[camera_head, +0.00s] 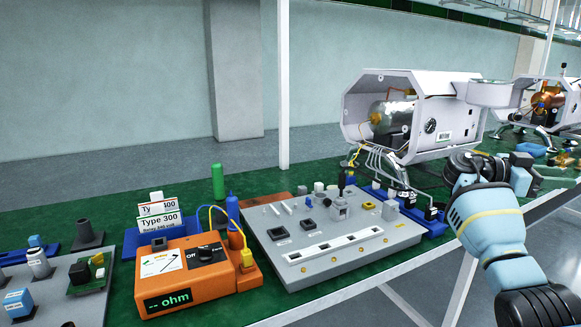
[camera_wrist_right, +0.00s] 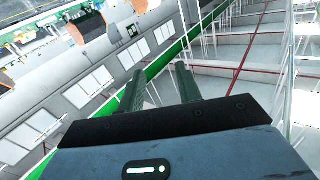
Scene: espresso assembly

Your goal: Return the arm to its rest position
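My right arm (camera_head: 487,222) comes in from the lower right in the head view and bends at the wrist beside the right end of the green bench. In the right wrist view, the two dark fingers of my right gripper (camera_wrist_right: 159,70) stand apart with nothing between them. They point out over the room, away from the bench top. In the head view the fingertips are hard to make out against the clutter behind. My left arm and left gripper are in neither view.
The green bench (camera_head: 262,185) carries an orange ohm meter (camera_head: 185,275), a grey parts board (camera_head: 345,253), a blue tray (camera_head: 432,226) and an open espresso machine (camera_head: 462,125). The machine and tray are close to my right wrist. Floor shows beyond the bench's front edge.

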